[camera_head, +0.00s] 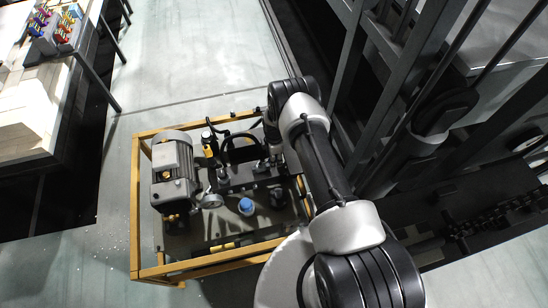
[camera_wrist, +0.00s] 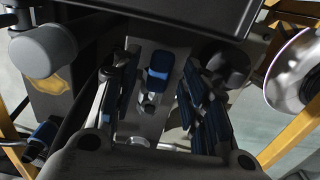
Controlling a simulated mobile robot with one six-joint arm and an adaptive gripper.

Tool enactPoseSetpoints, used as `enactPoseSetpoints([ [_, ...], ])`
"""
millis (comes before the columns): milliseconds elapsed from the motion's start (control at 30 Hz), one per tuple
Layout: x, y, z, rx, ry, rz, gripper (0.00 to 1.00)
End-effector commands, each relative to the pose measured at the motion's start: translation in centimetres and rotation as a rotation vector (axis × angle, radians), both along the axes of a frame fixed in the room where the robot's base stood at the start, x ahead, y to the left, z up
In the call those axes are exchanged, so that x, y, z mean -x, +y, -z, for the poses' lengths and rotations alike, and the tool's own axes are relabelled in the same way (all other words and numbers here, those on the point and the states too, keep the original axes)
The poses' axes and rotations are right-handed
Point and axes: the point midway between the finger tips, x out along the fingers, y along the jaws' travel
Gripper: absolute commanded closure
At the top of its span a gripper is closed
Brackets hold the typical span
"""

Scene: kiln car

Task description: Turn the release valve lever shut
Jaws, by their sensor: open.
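In the wrist view, my gripper (camera_wrist: 158,75) is open, with a dark, blue-padded finger on each side. A small lever-like part with a blue end (camera_wrist: 159,80) shows between the fingers against a grey plate. There is a visible gap to each finger; I cannot tell whether this is the release valve lever. In the head view, my arm reaches over the yellow-framed hydraulic unit (camera_head: 136,205), and my gripper is hard to make out among the dark fittings. The lever cannot be picked out there.
A grey motor (camera_head: 174,172) stands at the unit's left and a blue cap (camera_head: 246,206) near its front. In the wrist view, a round dark cylinder (camera_wrist: 42,50) and a silver-rimmed disc (camera_wrist: 293,72) flank the gripper. Steel framework (camera_head: 400,70) stands at right; floor (camera_head: 190,75) behind is clear.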

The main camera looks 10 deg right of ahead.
Motion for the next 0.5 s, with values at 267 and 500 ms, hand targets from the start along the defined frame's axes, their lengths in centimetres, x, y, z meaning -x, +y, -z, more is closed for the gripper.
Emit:
enactPoseSetpoints([
  [267,0.00,0.00,-0.04,0.000,0.000,0.000,0.65],
  [500,0.00,0.00,-0.04,0.000,0.000,0.000,0.81],
])
